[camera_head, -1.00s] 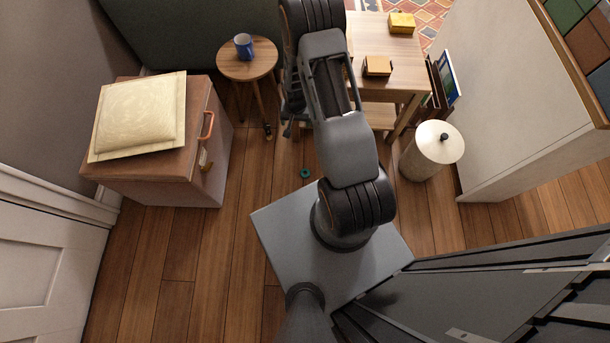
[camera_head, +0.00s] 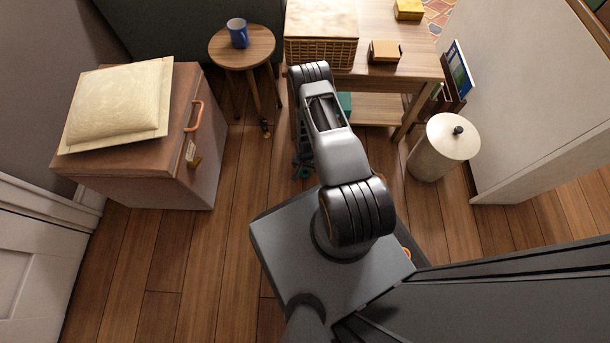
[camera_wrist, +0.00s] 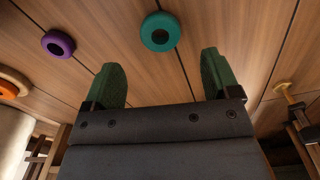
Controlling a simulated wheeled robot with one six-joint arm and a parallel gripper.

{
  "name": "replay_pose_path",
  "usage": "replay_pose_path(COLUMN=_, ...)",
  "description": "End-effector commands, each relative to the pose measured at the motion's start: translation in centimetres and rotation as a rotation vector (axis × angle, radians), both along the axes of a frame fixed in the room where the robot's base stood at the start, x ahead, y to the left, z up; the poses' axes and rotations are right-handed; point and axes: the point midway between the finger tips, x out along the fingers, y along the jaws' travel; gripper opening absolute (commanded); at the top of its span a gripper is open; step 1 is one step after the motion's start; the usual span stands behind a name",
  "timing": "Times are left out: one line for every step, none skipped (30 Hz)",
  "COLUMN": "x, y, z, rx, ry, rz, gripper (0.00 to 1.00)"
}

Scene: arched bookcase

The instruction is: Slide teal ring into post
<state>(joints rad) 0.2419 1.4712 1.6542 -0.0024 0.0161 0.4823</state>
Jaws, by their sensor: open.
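The teal ring (camera_wrist: 160,31) lies flat on the wood floor, at the top middle of the wrist view. My gripper (camera_wrist: 162,82) is open and empty, with its two green fingers apart; the ring lies beyond the fingertips, roughly centred between them, not touching. In the head view the ring (camera_head: 303,173) shows only in part beside my gripper, which is mostly hidden by my arm. A thin upright piece with a tan tip (camera_wrist: 283,87) at the right of the wrist view may be the post; in the head view a small wooden piece (camera_head: 265,127) stands by the stool.
A purple ring (camera_wrist: 58,44) and an orange ring (camera_wrist: 8,88) lie to the left in the wrist view. A stool (camera_head: 243,48) with a blue mug, a table (camera_head: 415,65) with a wicker basket (camera_head: 320,50), a chest (camera_head: 140,150) and a cream bin (camera_head: 435,155) surround open floor.

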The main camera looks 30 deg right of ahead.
Motion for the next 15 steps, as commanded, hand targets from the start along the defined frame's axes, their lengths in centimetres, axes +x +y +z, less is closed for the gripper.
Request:
replay_pose_path(x=0.0, y=0.0, z=-0.5, rx=0.001, ry=0.001, rz=0.000, gripper=0.82)
replay_pose_path(x=0.0, y=0.0, z=-0.6, rx=0.000, ry=0.000, rz=0.000, gripper=0.82)
replay_pose_path(x=0.0, y=0.0, z=-0.6, rx=0.000, ry=0.000, rz=0.000, gripper=0.82)
replay_pose_path(x=0.0, y=0.0, z=-0.7, rx=0.000, ry=0.000, rz=0.000, gripper=0.82)
replay_pose_path(x=0.0, y=0.0, z=-1.0, rx=0.000, ry=0.000, rz=0.001, gripper=0.82)
replay_pose_path(x=0.0, y=0.0, z=-1.4, rx=0.000, ry=0.000, rz=0.001, gripper=0.82)
replay_pose_path(x=0.0, y=0.1, z=-1.8, rx=0.000, ry=0.000, rz=0.001, gripper=0.82)
replay_pose_path(x=-0.1, y=0.1, z=-2.3, rx=0.000, ry=0.000, rz=0.001, gripper=0.82)
replay_pose_path(x=-0.1, y=0.2, z=-3.0, rx=0.000, ry=0.001, rz=0.001, gripper=0.82)
replay_pose_path(x=-0.2, y=0.2, z=-3.4, rx=0.000, ry=0.001, rz=0.002, gripper=0.82)
replay_pose_path(x=-0.2, y=0.2, z=-3.8, rx=0.000, ry=0.001, rz=0.001, gripper=0.82)
replay_pose_path(x=-0.2, y=0.3, z=-4.3, rx=0.000, ry=0.001, rz=0.002, gripper=0.82)
replay_pose_path(x=-0.2, y=0.3, z=-4.6, rx=-0.001, ry=0.001, rz=0.001, gripper=0.82)
replay_pose_path(x=-0.2, y=0.2, z=-4.8, rx=-0.001, ry=0.000, rz=0.002, gripper=0.82)
replay_pose_path(x=-0.2, y=0.2, z=-5.2, rx=-0.001, ry=0.001, rz=0.000, gripper=0.82)
